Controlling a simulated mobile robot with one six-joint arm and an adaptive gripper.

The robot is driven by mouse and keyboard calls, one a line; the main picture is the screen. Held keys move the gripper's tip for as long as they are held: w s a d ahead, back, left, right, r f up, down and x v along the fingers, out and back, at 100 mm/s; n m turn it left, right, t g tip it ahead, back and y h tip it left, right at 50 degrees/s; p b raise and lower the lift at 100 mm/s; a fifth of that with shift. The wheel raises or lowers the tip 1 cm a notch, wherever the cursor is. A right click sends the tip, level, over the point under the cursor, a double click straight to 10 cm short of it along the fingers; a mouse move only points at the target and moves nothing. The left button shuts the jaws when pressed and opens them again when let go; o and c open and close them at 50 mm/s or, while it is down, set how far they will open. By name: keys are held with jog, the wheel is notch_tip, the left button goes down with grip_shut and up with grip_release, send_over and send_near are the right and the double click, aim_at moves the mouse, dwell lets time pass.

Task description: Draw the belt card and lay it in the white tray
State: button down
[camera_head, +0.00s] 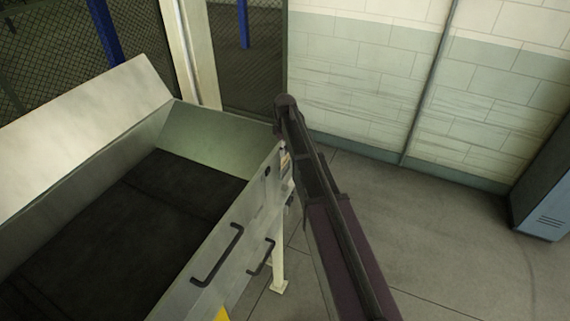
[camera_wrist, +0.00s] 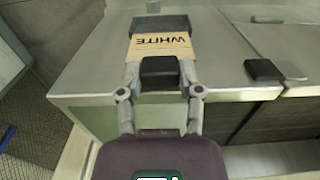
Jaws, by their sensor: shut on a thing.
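In the wrist view my gripper (camera_wrist: 160,80) reaches up from the bottom, its two fingers on either side of a small black block (camera_wrist: 160,70). The gripper is shut on this block; I cannot tell whether it is the belt card. Just beyond it is a tan label (camera_wrist: 160,46) with the word WHITE, and behind that a small grey tray (camera_wrist: 160,24) with a dark inside. Whether the block touches the label is unclear. In the head view my arm hides the place where the gripper is.
A similar black block (camera_wrist: 262,70) lies on the grey surface (camera_wrist: 90,70) to the right. In the head view a large metal bin (camera_head: 205,130) with a dark floor and black handles (camera_head: 218,255) stands at left. A blue-grey cabinet (camera_head: 545,190) is at right, with open floor (camera_head: 450,250) between.

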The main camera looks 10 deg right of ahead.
jog(key=shift+r+p, duration=1.25)
jog(key=shift+r, duration=0.1)
jog(key=shift+r, duration=0.1)
